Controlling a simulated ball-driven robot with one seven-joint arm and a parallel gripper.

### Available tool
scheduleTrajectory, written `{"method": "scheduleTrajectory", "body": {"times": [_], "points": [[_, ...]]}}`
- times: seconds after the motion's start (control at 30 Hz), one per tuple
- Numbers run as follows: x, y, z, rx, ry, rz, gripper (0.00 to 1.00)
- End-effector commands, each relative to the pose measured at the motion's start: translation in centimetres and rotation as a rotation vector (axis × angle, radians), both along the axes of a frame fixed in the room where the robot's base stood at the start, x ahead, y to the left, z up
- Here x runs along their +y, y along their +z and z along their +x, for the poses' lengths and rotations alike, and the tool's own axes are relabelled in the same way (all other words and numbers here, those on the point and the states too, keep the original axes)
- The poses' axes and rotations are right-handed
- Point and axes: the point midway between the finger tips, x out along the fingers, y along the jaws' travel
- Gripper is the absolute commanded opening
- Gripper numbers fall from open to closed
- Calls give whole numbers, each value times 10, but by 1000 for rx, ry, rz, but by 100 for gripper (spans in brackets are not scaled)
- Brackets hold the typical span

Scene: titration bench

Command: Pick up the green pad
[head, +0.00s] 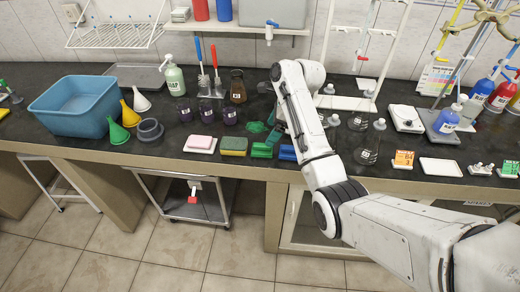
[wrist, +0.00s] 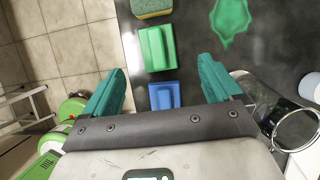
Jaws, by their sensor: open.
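The green pad (wrist: 157,48) is a small block with a raised ridge. It lies on the dark bench top near the front edge, and in the head view the green pad (head: 262,150) is between a yellow-green sponge (head: 234,146) and a blue pad (head: 287,153). My gripper (wrist: 163,68) is open and empty, with its teal fingers spread wide to either side. The green pad shows just beyond the fingertips in the wrist view, and the blue pad (wrist: 164,95) shows between the fingers. In the head view my arm partly hides the gripper.
A crumpled green item (wrist: 230,18) lies behind the pads. A pink sponge (head: 200,142) on a white tray is to the left, with dark cups (head: 231,116) behind. A glass vessel (wrist: 285,115) stands close to the right finger in the wrist view. The bench edge is close in front.

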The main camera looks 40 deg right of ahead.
Motion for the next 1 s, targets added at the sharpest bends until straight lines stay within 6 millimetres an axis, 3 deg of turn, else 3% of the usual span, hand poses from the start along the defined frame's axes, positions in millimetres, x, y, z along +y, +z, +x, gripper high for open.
{"method": "scheduleTrajectory", "body": {"times": [0.1, 0.37, 0.67, 1.0], "points": [[5, -17, 5, 2, 1, -1, 92], [11, -35, 10, 1, 3, -1, 92], [25, -71, 21, 1, 3, -2, 92], [26, -76, 23, -2, 3, -3, 90]]}}
